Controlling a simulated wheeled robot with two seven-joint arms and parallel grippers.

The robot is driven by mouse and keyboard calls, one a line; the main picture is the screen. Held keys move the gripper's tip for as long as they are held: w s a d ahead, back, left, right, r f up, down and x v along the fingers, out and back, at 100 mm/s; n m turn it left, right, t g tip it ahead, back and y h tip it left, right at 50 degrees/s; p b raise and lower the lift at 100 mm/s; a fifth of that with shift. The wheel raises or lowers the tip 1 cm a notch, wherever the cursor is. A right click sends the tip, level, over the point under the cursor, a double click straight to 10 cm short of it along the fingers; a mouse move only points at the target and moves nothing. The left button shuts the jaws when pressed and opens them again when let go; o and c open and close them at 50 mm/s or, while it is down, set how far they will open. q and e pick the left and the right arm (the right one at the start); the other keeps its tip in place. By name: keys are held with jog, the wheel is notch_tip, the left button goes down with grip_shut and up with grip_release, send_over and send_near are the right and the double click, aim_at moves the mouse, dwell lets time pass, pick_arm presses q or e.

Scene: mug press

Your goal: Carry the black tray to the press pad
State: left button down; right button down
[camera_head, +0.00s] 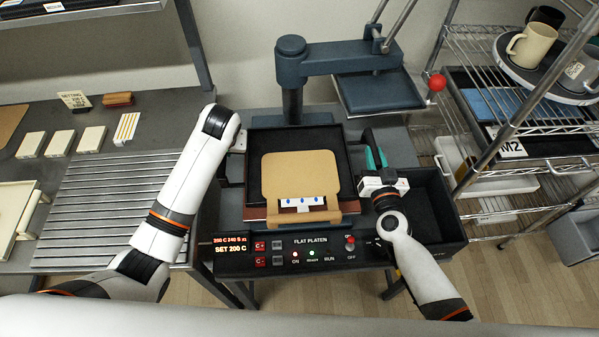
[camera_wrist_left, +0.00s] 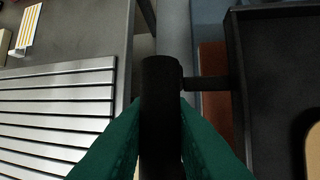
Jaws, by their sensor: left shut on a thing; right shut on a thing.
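The black tray (camera_head: 255,158) is level over the reddish-brown press pad (camera_head: 254,213), which shows along its front edge and beside the tray in the left wrist view (camera_wrist_left: 214,88). I cannot tell whether the tray touches the pad. A tan board (camera_head: 299,172) and a white strip with blue marks (camera_head: 303,201) lie in the tray. My left gripper (camera_wrist_left: 160,112) has its green fingers shut on the tray's left black handle (camera_wrist_left: 160,82); its arm mostly hides this in the head view. My right gripper (camera_head: 375,157) is shut on the right handle (camera_head: 369,143).
The press's upper plate (camera_head: 380,93) is swung to the back right, with a red knob (camera_head: 437,83). The control panel (camera_head: 300,256) is in front. A dark bin (camera_head: 434,200) and wire rack (camera_head: 530,135) stand right. A slatted metal surface (camera_head: 110,205) lies left.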

jog(key=shift+d, duration=0.1)
